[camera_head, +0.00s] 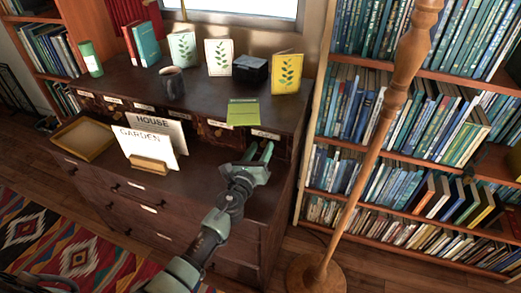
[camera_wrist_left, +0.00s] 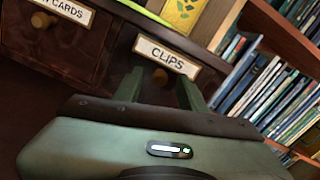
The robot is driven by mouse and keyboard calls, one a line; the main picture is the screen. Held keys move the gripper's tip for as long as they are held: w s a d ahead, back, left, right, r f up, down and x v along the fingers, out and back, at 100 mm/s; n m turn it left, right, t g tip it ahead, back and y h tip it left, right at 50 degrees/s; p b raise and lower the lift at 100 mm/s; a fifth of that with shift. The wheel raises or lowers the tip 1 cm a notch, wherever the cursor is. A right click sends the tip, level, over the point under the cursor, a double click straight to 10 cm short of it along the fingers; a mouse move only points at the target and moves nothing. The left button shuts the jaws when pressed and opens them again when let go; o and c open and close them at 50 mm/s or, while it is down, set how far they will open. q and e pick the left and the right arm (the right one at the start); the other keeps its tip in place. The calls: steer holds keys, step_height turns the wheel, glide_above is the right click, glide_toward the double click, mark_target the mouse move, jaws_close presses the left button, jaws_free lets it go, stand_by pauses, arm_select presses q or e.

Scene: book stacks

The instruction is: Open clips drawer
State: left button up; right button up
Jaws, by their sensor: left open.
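The clips drawer is a small dark wooden drawer front at the right end of the desk's upper row. Its white label (camera_head: 265,134) shows in the head view, and in the wrist view the label reads CLIPS (camera_wrist_left: 167,57). The drawer looks shut. My left gripper (camera_head: 260,151) is open in front of this drawer, its green fingers pointing at it. My right gripper is not in view.
A neighbouring drawer with a CARDS label (camera_wrist_left: 65,10) is at the left. On the desk ledge stand a House and Garden card holder (camera_head: 150,165) and a wooden tray (camera_head: 86,139). A green booklet (camera_head: 243,112) lies above the drawers. A wooden pole (camera_head: 375,140) and bookshelves are right.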

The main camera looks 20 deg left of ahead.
arm_select(q)
jaws_close()
stand_by(1.4)
